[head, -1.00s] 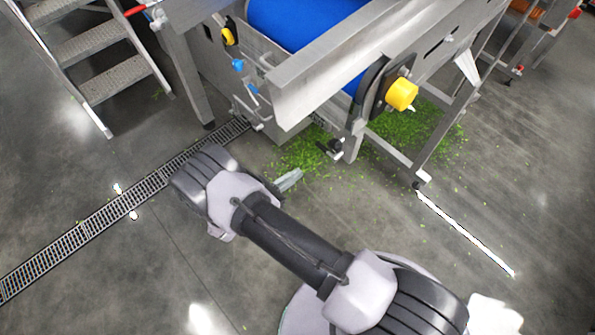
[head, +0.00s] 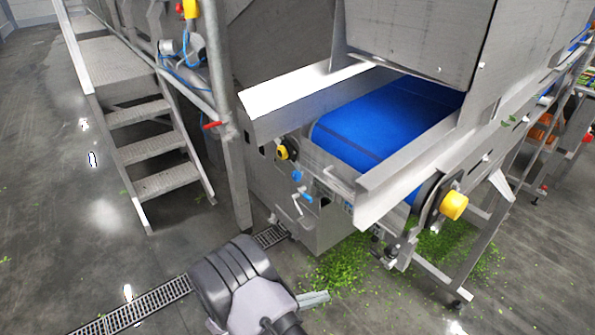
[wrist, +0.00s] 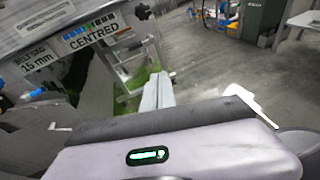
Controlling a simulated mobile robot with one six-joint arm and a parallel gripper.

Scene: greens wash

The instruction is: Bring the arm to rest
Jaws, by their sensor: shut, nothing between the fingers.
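My arm shows at the bottom of the head view, over the floor in front of the conveyor machine. My gripper (head: 322,296) is a small grey pair of fingers beside my dark arm joint, partly hidden by it. In the wrist view my gripper (wrist: 162,80) has its slim grey fingers together, with nothing held. The fingers stand apart from the machine frame (wrist: 90,20) as far as I can tell.
The machine has a blue belt (head: 375,120) and a yellow knob (head: 454,205). Metal steps (head: 150,145) stand at left. Green leaf scraps (head: 340,262) lie on the floor near a drain grate (head: 140,305). A "CENTRED" label (wrist: 90,38) shows close by. Floor at left is open.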

